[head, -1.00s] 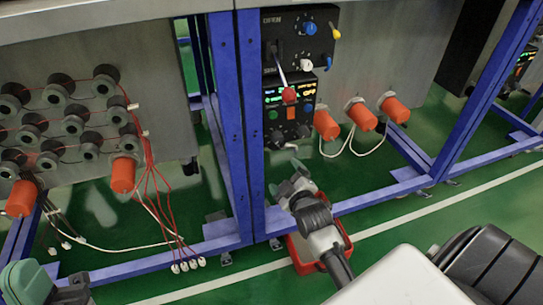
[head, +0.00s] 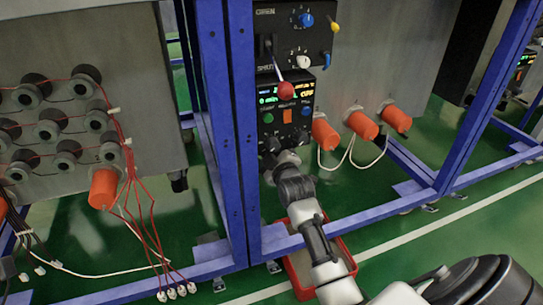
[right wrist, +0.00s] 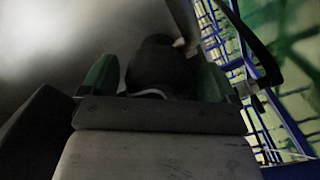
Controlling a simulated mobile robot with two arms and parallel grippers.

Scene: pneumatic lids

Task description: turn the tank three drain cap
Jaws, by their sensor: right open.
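My right arm reaches up from the bottom right in the head view, its wrist end (head: 287,160) just below the control box. The right gripper (right wrist: 157,78) is open in the right wrist view, with green fingers to either side of a dark rounded piece (right wrist: 160,66). This may be a drain cap, but the view is too dark to be sure, and I cannot tell whether the fingers touch it. In the head view, the gripper's fingertips are hidden. No tank number is readable. My left gripper is not in view.
A control box (head: 286,110) with a red-knobbed lever (head: 285,90) sits above the wrist. Orange cylinders (head: 361,124) with white cables stick out from the right tank (head: 385,60). Blue frame posts (head: 240,130) stand left of the arm. A red tray (head: 300,270) lies below it.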

